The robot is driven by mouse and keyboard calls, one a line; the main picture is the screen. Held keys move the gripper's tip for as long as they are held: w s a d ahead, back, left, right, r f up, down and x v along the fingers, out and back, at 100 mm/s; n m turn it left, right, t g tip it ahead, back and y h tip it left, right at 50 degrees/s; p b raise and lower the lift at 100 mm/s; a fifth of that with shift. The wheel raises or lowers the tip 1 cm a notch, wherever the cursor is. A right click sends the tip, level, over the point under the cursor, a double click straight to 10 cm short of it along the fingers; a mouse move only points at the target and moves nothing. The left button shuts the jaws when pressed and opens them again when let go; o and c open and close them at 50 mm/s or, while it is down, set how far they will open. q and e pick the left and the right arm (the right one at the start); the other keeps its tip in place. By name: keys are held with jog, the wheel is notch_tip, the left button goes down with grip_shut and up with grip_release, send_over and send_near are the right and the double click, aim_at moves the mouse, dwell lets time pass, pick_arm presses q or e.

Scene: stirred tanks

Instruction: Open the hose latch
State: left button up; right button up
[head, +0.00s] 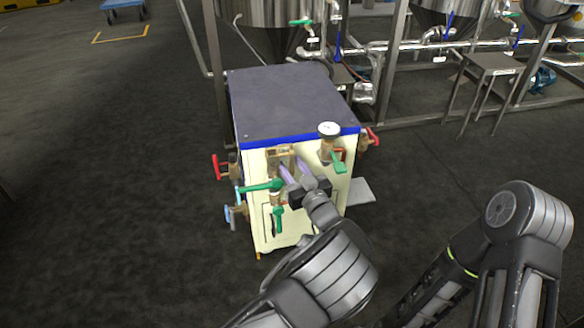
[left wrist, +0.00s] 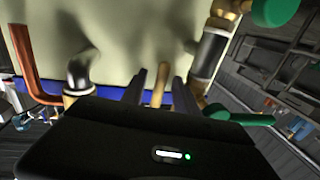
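A brass fitting (head: 280,153), which looks like the hose latch, sits on the cream front of the box-shaped unit (head: 262,222), just under its blue top edge. My left gripper (head: 291,170) is right in front of it, with its two fingers apart and pointing at the fitting. In the left wrist view a narrow brass piece (left wrist: 159,86) stands between the two finger tips, with a small gap seeming to show on each side. The fingers partly hide the fitting in the head view. My right arm is at the lower right of the head view; its gripper is not seen.
Green-handled valves (head: 262,186) sit left of my left gripper, and another green handle (head: 338,161) with a gauge (head: 329,130) to its right. Red handles (head: 219,167) stick out at the sides. Steel tanks and pipes stand behind.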

pick_arm(q)
jog(key=shift+c, duration=0.3)
grip_shut()
dwell(1.0)
